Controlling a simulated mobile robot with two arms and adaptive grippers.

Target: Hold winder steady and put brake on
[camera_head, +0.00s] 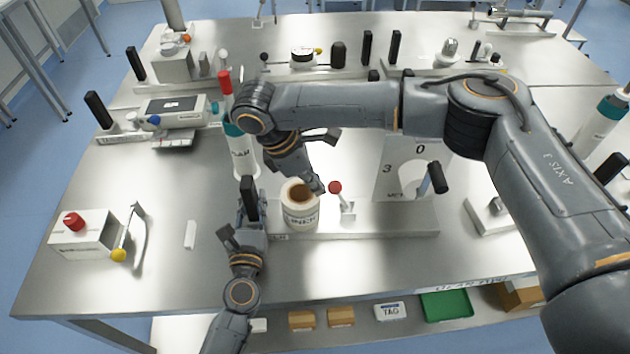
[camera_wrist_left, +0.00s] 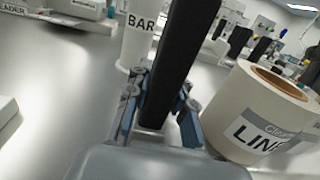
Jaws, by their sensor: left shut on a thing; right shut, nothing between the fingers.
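The winder shows as a white roll (camera_head: 300,212) with a brown core, standing on a steel base plate; its label is partly readable in the left wrist view (camera_wrist_left: 262,115). A black upright handle (camera_head: 249,190) stands just left of the roll. My left gripper (camera_head: 248,218) is shut on this black handle, which rises between its fingers in the left wrist view (camera_wrist_left: 178,65). A small lever with a red knob (camera_head: 335,187) on a white bracket stands just right of the roll. My right gripper (camera_head: 317,186) is shut and empty, pointing down between roll and knob; contact cannot be told.
A white panel with a dial and black handle (camera_head: 437,178) stands right of the lever. A box with a red knob (camera_head: 73,221) and a yellow-ended lever are at the left. A tall white cylinder (camera_head: 243,158) stands behind my left gripper. The front table edge is clear.

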